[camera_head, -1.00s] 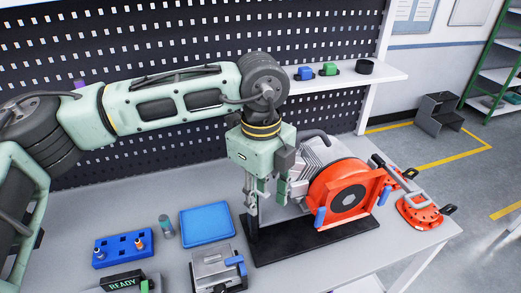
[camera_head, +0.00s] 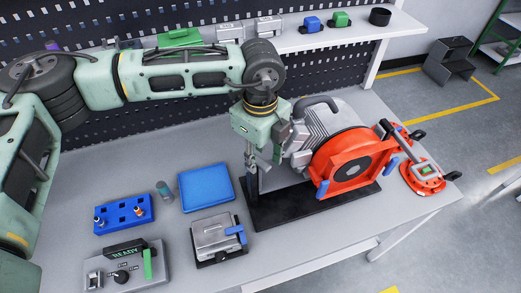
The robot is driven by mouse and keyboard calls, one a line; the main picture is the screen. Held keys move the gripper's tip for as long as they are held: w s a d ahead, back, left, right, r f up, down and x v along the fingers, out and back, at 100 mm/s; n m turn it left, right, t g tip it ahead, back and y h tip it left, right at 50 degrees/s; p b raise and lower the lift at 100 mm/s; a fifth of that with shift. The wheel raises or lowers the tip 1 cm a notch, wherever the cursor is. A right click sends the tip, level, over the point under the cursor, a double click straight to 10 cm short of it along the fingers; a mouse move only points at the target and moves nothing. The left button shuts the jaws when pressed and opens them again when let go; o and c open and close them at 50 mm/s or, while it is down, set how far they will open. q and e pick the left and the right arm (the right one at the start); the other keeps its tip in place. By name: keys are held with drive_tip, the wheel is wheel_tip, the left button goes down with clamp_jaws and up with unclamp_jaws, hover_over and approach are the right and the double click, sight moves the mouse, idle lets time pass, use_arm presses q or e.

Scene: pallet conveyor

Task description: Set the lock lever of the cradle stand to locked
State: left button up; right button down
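The cradle stand has a long black base (camera_head: 285,213) on the bench and holds a grey ribbed motor-like unit with an orange ring housing (camera_head: 350,165) at its right end. Blue levers show on it, one at the front left of the ring (camera_head: 322,188) and one at its right (camera_head: 391,164); I cannot tell which is the lock lever or its setting. My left gripper (camera_head: 263,160) points down over the left end of the stand, beside a dark upright post (camera_head: 253,183). Its fingers look apart, with nothing visibly held. My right gripper is out of view.
A blue tray (camera_head: 206,188), a grey clamp box (camera_head: 217,238), a blue holder (camera_head: 123,213) and a control box reading READY (camera_head: 126,252) lie left. A red tool with a grey handle (camera_head: 422,175) stands right. A shelf (camera_head: 350,37) runs behind.

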use_arm(q)
drive_tip(key=shift+f, duration=0.15)
drive_tip(key=shift+c, duration=0.4)
drive_tip(key=c, duration=0.4)
drive_tip(key=shift+c, duration=0.8)
clamp_jaws()
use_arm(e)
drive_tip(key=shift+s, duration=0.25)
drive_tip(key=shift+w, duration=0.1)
